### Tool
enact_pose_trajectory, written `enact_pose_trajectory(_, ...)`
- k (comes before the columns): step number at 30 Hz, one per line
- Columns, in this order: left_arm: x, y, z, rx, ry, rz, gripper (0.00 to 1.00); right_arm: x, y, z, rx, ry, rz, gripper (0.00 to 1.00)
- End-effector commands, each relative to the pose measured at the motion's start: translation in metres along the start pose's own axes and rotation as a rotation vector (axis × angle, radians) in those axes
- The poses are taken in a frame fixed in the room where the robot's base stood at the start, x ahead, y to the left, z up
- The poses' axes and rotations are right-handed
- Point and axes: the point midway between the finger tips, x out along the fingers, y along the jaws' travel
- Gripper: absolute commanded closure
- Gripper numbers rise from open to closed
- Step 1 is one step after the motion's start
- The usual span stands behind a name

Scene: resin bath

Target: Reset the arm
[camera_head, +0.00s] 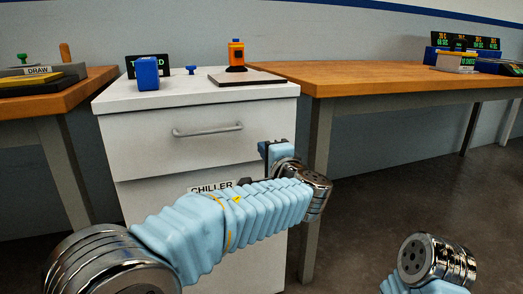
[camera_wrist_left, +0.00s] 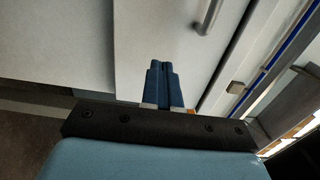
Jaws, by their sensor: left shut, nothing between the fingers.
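My left arm, in a pale blue sleeve, reaches across the head view in front of the white chiller cabinet (camera_head: 155,140). My left gripper (camera_head: 272,150) is at the cabinet's right front edge, below the top. In the left wrist view its two blue fingers (camera_wrist_left: 164,84) are together with nothing between them, in front of the white drawer fronts. The drawer handle (camera_head: 207,130) is to the left of the gripper and apart from it; it also shows in the wrist view (camera_wrist_left: 208,16). My right gripper is not in view; only part of the right arm shows at lower right.
On the cabinet stand a blue block (camera_head: 147,73), a small blue knobbed piece (camera_head: 191,70), a dark sign (camera_head: 130,66), and an orange-and-black device (camera_head: 236,55) on a dark board (camera_head: 245,78). Wooden tables stand left (camera_head: 85,92) and right (camera_head: 350,77). Floor at right is clear.

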Motion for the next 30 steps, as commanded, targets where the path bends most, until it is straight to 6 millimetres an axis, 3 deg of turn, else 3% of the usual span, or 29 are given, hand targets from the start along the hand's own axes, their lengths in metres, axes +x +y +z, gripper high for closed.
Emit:
enact_pose_trajectory(12,-0.073,0.001,0.0,0.001,0.001,0.002,1.0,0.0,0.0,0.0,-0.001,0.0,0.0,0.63)
enact_pose_trajectory(16,-0.081,0.005,0.0,0.005,-0.001,0.012,1.0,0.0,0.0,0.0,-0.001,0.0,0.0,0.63)
enact_pose_trajectory(18,-0.077,0.02,0.002,0.02,-0.002,0.049,1.0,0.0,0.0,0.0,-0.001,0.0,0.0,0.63)
enact_pose_trajectory(20,-0.069,0.045,0.005,0.041,-0.001,0.113,1.0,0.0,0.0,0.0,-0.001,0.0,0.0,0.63)
enact_pose_trajectory(23,-0.053,0.112,0.016,0.083,0.0,0.288,1.0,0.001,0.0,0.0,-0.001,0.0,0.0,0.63)
enact_pose_trajectory(26,-0.044,0.198,0.037,0.105,-0.005,0.524,1.0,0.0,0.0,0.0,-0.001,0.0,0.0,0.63)
enact_pose_trajectory(30,-0.059,0.315,0.077,0.064,-0.031,0.878,1.0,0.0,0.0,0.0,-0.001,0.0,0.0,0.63)
